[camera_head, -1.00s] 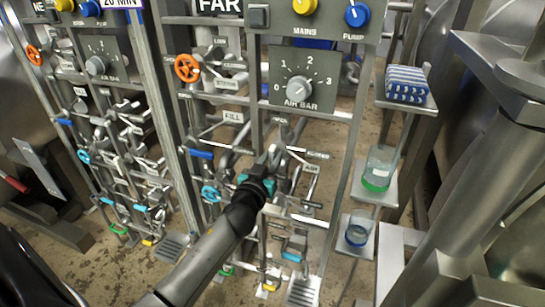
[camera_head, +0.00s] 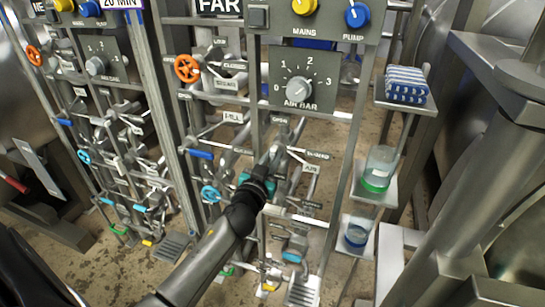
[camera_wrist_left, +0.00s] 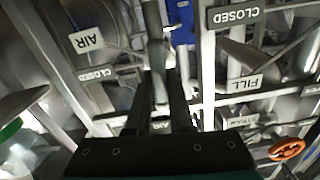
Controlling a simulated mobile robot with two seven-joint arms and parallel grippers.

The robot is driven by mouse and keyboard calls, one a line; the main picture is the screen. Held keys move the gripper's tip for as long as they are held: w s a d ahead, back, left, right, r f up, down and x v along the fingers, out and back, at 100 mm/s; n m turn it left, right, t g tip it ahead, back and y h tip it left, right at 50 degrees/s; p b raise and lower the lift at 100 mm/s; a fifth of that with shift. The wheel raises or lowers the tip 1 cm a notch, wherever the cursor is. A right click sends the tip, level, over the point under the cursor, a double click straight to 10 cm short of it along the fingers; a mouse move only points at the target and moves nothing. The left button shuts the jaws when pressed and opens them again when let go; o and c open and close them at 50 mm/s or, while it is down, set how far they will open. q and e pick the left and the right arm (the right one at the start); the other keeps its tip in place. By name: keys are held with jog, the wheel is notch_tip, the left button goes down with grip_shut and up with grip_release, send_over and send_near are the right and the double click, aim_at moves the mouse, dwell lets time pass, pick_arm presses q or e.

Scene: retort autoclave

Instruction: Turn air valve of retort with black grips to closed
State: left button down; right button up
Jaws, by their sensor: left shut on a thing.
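The retort panel marked FAR (camera_head: 220,6) stands in the middle of the head view. My left gripper (camera_head: 272,158) reaches into its pipework from below, beside the AIR plate (camera_head: 309,168) and a CLOSED plate (camera_head: 317,155). In the left wrist view its fingers (camera_wrist_left: 160,100) are shut on a grey metal lever (camera_wrist_left: 155,45), which runs up between them. The lever's grip colour and valve body are hidden by my gripper. My right gripper is not in view.
An orange handwheel (camera_head: 187,68) and a blue-gripped lever (camera_head: 200,154) sit left of my gripper. The AIR BAR dial (camera_head: 299,88) is above it. Shelves at right hold a striped pack (camera_head: 407,85) and two jars (camera_head: 379,168). Pipes crowd closely around the gripper.

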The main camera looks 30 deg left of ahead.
pick_arm(q)
jog(key=m, duration=0.4)
jog(key=shift+d, duration=0.15)
jog(key=m, duration=0.4)
jog(key=shift+d+f, duration=0.1)
jog(key=shift+f, duration=0.05)
jog(key=m, duration=0.4)
jog(key=shift+w+f+m, duration=0.1)
jog(key=shift+f+m, duration=0.05)
jog(key=shift+m, duration=0.15)
jog(key=shift+d+f+m, duration=0.1)
jog(key=shift+f+m, duration=0.05)
jog(key=shift+m, duration=1.85)
jog(key=c, duration=0.8)
grip_release()
